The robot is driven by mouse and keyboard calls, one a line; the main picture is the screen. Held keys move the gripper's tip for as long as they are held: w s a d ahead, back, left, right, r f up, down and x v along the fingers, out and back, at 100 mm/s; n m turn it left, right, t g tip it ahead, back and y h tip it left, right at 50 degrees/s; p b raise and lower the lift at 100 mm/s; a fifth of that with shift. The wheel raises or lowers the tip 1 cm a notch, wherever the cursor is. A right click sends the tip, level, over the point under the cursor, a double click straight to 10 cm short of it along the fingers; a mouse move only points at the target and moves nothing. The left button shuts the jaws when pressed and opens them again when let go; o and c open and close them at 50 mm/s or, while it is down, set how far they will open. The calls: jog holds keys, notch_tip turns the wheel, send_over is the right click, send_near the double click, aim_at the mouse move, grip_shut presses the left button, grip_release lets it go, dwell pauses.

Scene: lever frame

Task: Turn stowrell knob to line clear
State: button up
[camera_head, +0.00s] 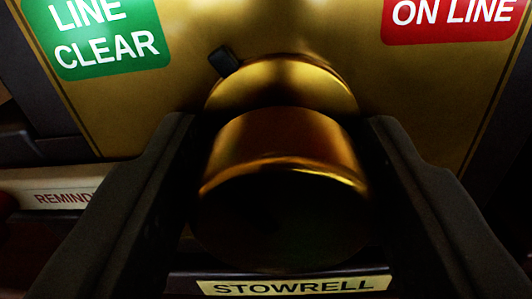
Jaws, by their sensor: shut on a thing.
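The Stowrell knob (285,145) is a round brass knob on a brass panel, seen close up in the middle of the view. A small black pointer (224,61) sticks out at its upper left, towards the green "LINE CLEAR" label (105,45). A red "ON LINE" label (452,14) is at the upper right. My gripper (283,165) has a dark finger on each side of the knob and is shut on it. The "STOWRELL" nameplate (293,286) is below the knob. The knob's near face is dark.
The brass panel (400,90) has a dark frame on both sides. At the left, a pale plate (45,192) reads "REMIND", the rest hidden behind my left finger. A dark ledge (35,147) lies just above it.

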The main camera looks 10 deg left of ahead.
jog(key=shift+n, duration=0.4)
jog(key=shift+n+p, duration=0.6)
jog(key=shift+n, duration=0.7)
jog(key=o, duration=1.7)
jog(key=shift+d, duration=0.1)
jog(key=shift+a, duration=0.2)
jog(key=shift+s, duration=0.1)
